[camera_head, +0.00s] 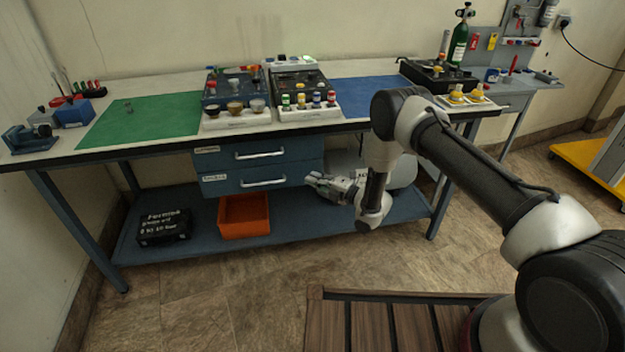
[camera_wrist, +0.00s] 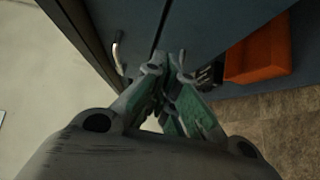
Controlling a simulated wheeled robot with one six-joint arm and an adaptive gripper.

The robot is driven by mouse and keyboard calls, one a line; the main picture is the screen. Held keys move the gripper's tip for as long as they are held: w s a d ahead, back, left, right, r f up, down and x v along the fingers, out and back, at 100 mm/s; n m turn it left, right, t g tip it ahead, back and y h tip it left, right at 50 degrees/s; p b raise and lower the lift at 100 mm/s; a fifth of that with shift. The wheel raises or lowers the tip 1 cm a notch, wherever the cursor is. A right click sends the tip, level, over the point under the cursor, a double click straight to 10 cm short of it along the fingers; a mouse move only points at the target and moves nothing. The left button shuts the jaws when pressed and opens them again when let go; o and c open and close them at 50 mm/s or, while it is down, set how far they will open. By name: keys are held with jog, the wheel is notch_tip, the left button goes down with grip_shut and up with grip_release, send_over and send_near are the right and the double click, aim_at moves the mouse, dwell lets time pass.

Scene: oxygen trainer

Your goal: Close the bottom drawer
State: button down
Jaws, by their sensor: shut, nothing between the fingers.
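The bottom drawer (camera_head: 225,184) is the lower of two blue-grey drawers under the workbench, with a pale bar handle (camera_head: 263,183). Its front looks nearly flush with the upper drawer (camera_head: 225,157); a small gap is hard to judge. My gripper (camera_head: 308,180) is shut and empty, beside the right end of the bottom drawer's front. In the wrist view my gripper's fingertips (camera_wrist: 168,62) are together in front of blue-grey panels divided by a dark seam. A metal handle (camera_wrist: 118,52) shows left of them. Contact with the drawer cannot be told.
An orange bin (camera_head: 244,230) and a black case (camera_head: 164,227) stand on the lower shelf (camera_head: 330,225); the bin also shows in the wrist view (camera_wrist: 258,52). The workbench top (camera_head: 155,85) overhangs the drawers.

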jog(key=v, duration=0.9)
jog(key=s+d+f+m+g+h, duration=0.2)
jog(key=d+f+m+h, duration=0.15)
jog(key=f, duration=0.35)
jog(key=s+d+f+m+g+h, duration=0.1)
jog(key=s+d+f+m+h, duration=0.2)
jog(key=f, duration=0.4)
jog(key=s+d+r+m+g+h, duration=0.1)
jog(key=d+r+m+g+h, duration=0.25)
jog(key=d+m+h, duration=0.5)
jog(key=s+d+r+m+g+h, duration=0.1)
jog(key=s+d+r+m, duration=0.3)
jog(key=r, duration=0.5)
jog(key=s+d+r+m+g, duration=0.1)
jog(key=s+d+r+m, duration=0.15)
jog(key=d+r, duration=0.45)
jog(key=s+d+r+m+g+h, duration=0.15)
jog(key=s+d+r, duration=0.25)
jog(key=r, duration=0.6)
jog(key=s+d+r+m+t+y, duration=0.1)
jog(key=s+d+r+m+t, duration=0.1)
jog(key=s+r, duration=0.9)
jog(key=s+d+r+m+t, duration=0.1)
jog(key=s+r+m+t, duration=0.2)
jog(key=s+r, duration=0.7)
notch_tip(320, 180, up, 7)
jog(key=shift+s+d+m+y, duration=0.35)
jog(key=shift+d+m, duration=0.05)
jog(key=shift+m, duration=0.7)
